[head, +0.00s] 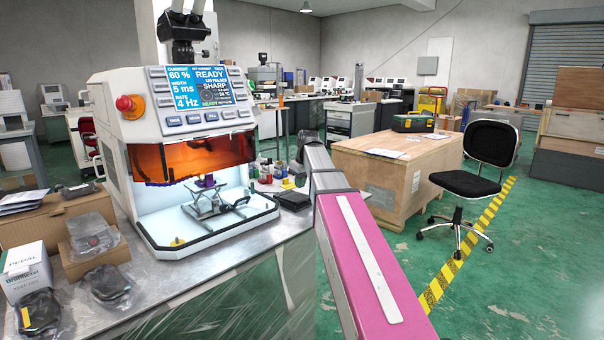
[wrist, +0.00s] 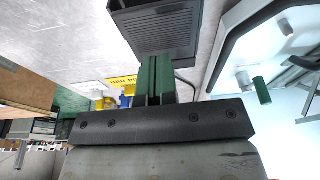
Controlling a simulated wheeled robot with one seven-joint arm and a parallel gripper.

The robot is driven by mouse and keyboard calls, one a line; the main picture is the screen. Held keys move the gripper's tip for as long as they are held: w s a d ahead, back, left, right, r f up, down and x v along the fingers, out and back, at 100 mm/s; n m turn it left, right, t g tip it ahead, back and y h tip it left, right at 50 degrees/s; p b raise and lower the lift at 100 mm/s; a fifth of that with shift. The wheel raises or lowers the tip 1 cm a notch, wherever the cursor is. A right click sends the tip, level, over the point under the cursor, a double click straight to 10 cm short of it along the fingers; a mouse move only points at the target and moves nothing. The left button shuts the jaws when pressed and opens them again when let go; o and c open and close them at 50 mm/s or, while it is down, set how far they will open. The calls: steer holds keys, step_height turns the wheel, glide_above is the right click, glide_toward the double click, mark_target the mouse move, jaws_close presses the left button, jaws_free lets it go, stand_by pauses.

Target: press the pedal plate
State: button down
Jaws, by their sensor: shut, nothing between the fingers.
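The pedal plate (wrist: 155,30) is a black ribbed plate on a dark block, at the top middle of the wrist view. In the head view, a low black block (head: 293,201) on the bench, just right of the white machine, appears to be this pedal. My gripper (wrist: 155,62) shows in the wrist view as two green fingers shut together, empty. Their tips line up with the pedal's near edge. I cannot tell whether they touch it. In the head view my fingers are not visible; my pink and grey arm runs past the bench's right side.
The white machine (head: 190,120), with a lit work chamber, stands left of the pedal. Small colored bottles (head: 276,172) stand behind the pedal. A pedal carton (head: 27,272) and bagged parts lie at the bench's left. A wooden crate (head: 395,170) and black chair (head: 470,184) are on the right.

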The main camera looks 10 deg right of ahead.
mark_target(301, 198)
steer(key=shift+s+d+f, duration=0.1)
steer(key=shift+s+f, duration=0.1)
steer(key=shift+f, duration=1.6)
steer(key=shift+s+d+f+t, duration=0.1)
steer(key=shift+s+f+t, duration=0.2)
steer(key=shift+f, duration=0.05)
steer(key=shift+d+f+y, duration=0.1)
steer(key=shift+f+y, duration=0.2)
steer(key=shift+f, duration=0.25)
steer(key=shift+r, duration=0.3)
step_height(301, 198, up, 4)
steer(key=shift+f, duration=0.1)
steer(key=s+v, duration=0.1)
steer(key=v, duration=0.8)
steer(key=shift+d, duration=0.3)
